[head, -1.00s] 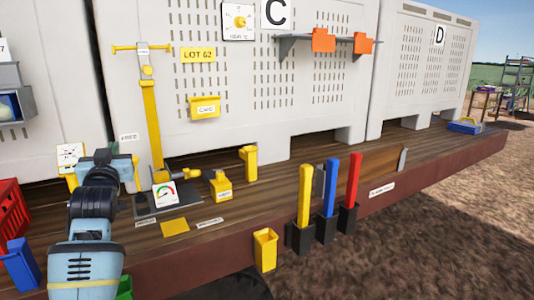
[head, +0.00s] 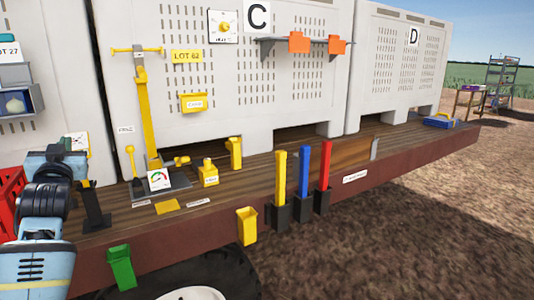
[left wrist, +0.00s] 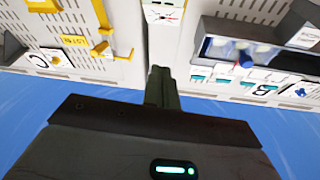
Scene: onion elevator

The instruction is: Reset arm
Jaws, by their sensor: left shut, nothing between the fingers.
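My left gripper (left wrist: 163,88) shows in the left wrist view as a dark pair of fingers, closed together with nothing held. It points towards the gap between two pale crates. In the head view my left arm comes in at the lower left, and its wrist hides most of the gripper. The yellow lever stand (head: 147,105) with a small gauge (head: 159,180) stands on the deck to the right of my arm, apart from it. My right gripper is in neither view.
The wooden deck (head: 265,172) runs along slotted crates (head: 250,90). A red crate (head: 10,205) is by my arm. Yellow (head: 280,175), blue (head: 304,170) and red (head: 325,165) handles stand at the deck's front edge. A green holder (head: 121,267) hangs there too. Open ground lies at right.

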